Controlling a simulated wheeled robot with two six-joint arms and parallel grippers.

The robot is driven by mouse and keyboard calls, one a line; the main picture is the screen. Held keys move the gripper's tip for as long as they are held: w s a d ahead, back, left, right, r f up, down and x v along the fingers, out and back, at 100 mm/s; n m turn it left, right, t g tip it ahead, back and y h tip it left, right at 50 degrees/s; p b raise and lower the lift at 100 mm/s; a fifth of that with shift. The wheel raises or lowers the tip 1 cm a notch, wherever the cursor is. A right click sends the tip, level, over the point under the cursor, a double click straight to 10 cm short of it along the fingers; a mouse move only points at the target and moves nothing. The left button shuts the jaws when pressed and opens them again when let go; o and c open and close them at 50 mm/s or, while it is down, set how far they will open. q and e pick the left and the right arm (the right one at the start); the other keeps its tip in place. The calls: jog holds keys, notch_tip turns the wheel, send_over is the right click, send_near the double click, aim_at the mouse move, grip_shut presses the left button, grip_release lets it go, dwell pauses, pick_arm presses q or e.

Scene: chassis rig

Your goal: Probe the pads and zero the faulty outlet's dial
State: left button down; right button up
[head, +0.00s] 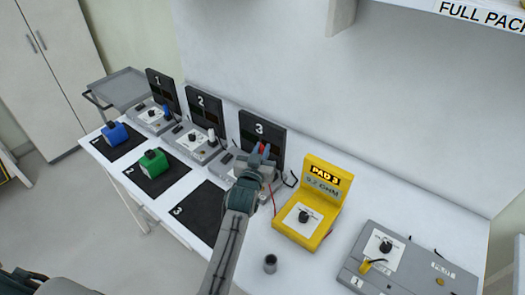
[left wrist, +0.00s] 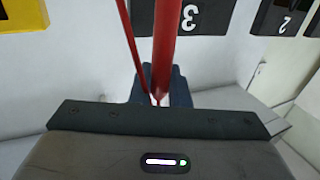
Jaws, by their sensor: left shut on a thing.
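My left gripper (head: 262,155) is shut on a red probe (head: 263,148) at the third station, in front of the black panel marked 3 (head: 270,132). The red probe (left wrist: 164,45) and its lead also show in the left wrist view. The yellow meter (head: 312,205) has a dial and reads PAD 3, with what looks like 5.2 OHM below. Stations 1 (head: 150,117) and 2 (head: 194,142) each have a dial on a grey base. Station 3's dial and pad are mostly hidden by my arm; whether the probe tip touches cannot be told. My right gripper is not in view.
Black mats 1 and 2 hold a blue block (head: 114,133) and a green block (head: 153,163); mat 3 (head: 200,213) shows no block. A grey cup (head: 270,263) stands before the meter. A grey pilot box (head: 408,262) is at right.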

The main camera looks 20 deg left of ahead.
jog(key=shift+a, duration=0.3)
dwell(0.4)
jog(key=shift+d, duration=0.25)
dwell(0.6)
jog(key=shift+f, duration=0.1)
